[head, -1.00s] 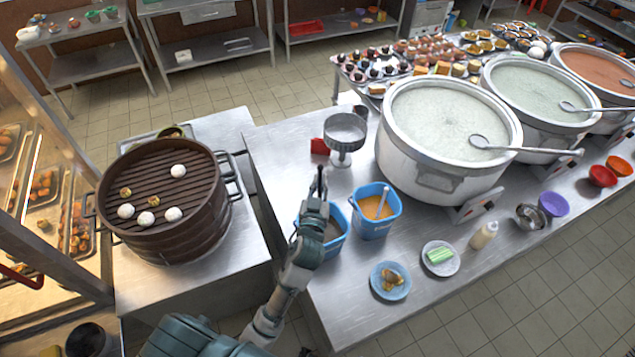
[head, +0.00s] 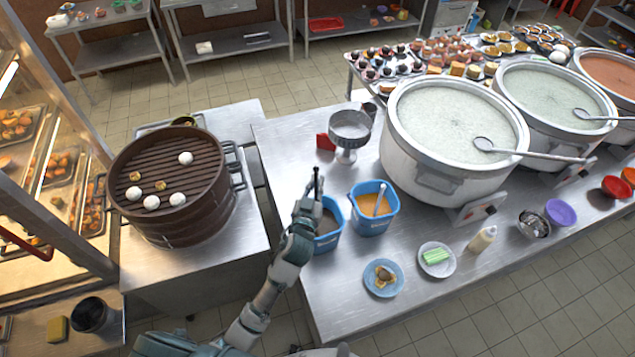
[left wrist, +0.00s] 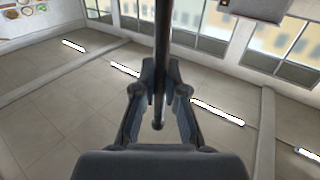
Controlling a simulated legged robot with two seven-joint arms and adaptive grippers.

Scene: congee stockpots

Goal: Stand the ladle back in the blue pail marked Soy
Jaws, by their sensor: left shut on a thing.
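My left gripper (head: 308,204) is shut on a thin dark rod, likely the ladle's handle (head: 316,182). The rod stands nearly upright above the gripper in the head view. In the left wrist view the dark rod (left wrist: 162,50) runs between the two fingers (left wrist: 160,100). The ladle's bowl is not visible. Two blue pails stand by the gripper. The nearer pail (head: 329,240), with brownish contents, is partly hidden behind my gripper. The other pail (head: 372,226) holds orange liquid and a pale-handled utensil. I cannot read either marking. My right gripper is not in view.
A large white stockpot (head: 437,165) stands right of the pails. A metal bowl on a stand (head: 350,130) and a red item (head: 325,142) are behind them. A blue plate (head: 383,290) and white plate (head: 437,272) lie in front. A steamer (head: 180,215) is left, across a gap.

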